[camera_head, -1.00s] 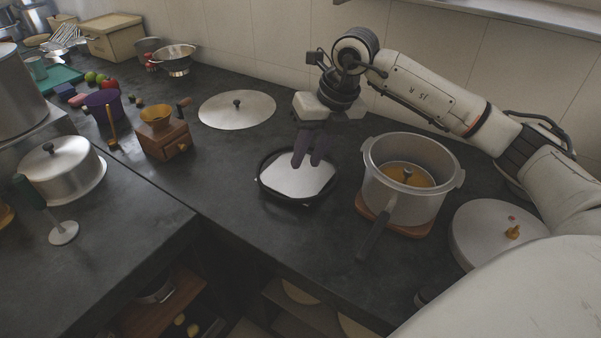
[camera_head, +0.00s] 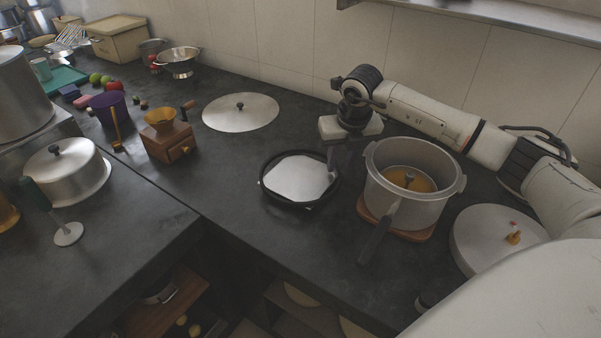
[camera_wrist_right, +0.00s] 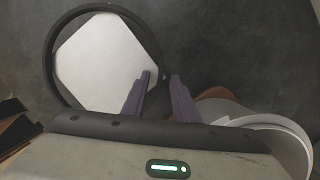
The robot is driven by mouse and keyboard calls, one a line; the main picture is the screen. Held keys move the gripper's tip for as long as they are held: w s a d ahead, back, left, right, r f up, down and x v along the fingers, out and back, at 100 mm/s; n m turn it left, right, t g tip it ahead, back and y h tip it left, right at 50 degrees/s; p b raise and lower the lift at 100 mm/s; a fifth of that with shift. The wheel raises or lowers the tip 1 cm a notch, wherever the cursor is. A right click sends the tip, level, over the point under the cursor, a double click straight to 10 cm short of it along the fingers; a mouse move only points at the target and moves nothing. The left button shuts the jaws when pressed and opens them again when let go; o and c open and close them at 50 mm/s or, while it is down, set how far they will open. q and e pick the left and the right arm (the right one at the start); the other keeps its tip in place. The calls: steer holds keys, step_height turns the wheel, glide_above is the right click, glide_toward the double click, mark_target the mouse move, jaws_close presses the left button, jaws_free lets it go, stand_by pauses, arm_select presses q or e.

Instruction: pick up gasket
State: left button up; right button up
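The gasket is a black ring (camera_head: 285,202) lying on the dark counter around a pale flat plate (camera_head: 300,180). In the right wrist view the gasket (camera_wrist_right: 49,60) shows at upper left with the plate (camera_wrist_right: 100,60) inside it. My right gripper (camera_head: 332,168) points down at the right side of the ring. In the wrist view its purple fingers (camera_wrist_right: 160,85) are apart, one over the plate side and one outside, with the ring's rim between them. Whether they touch the rim I cannot tell. My left gripper is not in view.
A pressure pot (camera_head: 405,205) on a wooden trivet (camera_head: 420,236) stands close on the right, its handle (camera_head: 378,235) pointing forward. A pot lid (camera_head: 490,235) lies further right. A flat round lid (camera_head: 240,115) and a grinder (camera_head: 168,143) are to the left. Counter in front is clear.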

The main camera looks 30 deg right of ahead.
steer(key=shift+w+f, duration=0.1)
steer(key=shift+f, duration=0.15)
jaws_close()
